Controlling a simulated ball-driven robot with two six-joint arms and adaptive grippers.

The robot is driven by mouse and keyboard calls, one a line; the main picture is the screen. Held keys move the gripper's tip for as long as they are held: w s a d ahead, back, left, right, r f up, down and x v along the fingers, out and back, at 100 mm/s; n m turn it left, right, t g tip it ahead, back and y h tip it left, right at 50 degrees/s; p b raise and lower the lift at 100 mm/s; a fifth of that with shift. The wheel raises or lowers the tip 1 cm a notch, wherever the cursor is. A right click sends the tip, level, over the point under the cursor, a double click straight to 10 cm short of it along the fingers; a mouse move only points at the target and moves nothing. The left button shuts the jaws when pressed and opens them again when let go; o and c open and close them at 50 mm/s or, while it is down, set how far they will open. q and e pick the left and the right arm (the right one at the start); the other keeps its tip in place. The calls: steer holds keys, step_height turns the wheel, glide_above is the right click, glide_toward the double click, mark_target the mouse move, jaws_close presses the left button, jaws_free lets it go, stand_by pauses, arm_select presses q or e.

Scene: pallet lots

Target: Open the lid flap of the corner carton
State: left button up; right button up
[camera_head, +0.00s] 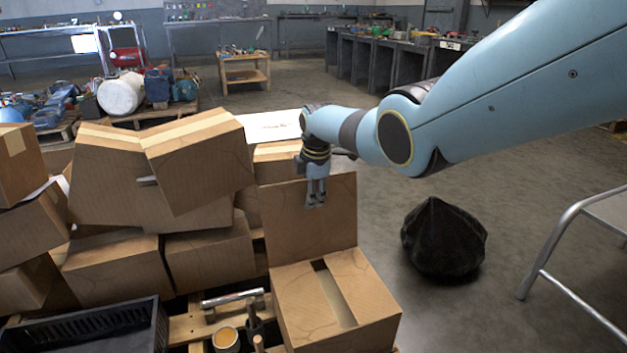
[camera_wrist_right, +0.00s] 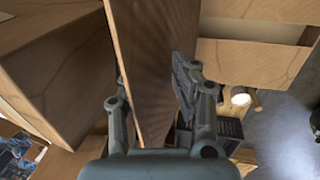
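The corner carton (camera_head: 335,318) stands at the front right of the pallet in the head view. One lid flap (camera_head: 290,240) stands upright along its far side. The flaps on top leave a slot between them. The carton's top also shows in the wrist view (camera_wrist_right: 250,60). My right gripper (camera_head: 316,204) is at the top edge of the raised flap. In the right wrist view, its fingers (camera_wrist_right: 153,85) are spread apart with the flap board (camera_wrist_right: 155,50) between them. The left-hand fingertip is partly hidden by the board, and firm contact cannot be told. My left gripper is out of view.
Stacked cartons (camera_head: 200,160) fill the left and rear of the pallet. A black crate (camera_head: 105,320) and a cup (camera_head: 226,338) are at the front. A black bag (camera_head: 443,238) and a metal-framed stand (camera_head: 570,225) are on the right, with open floor between.

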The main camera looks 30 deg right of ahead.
steer(key=v, duration=1.1)
steer(key=shift+r, duration=0.4)
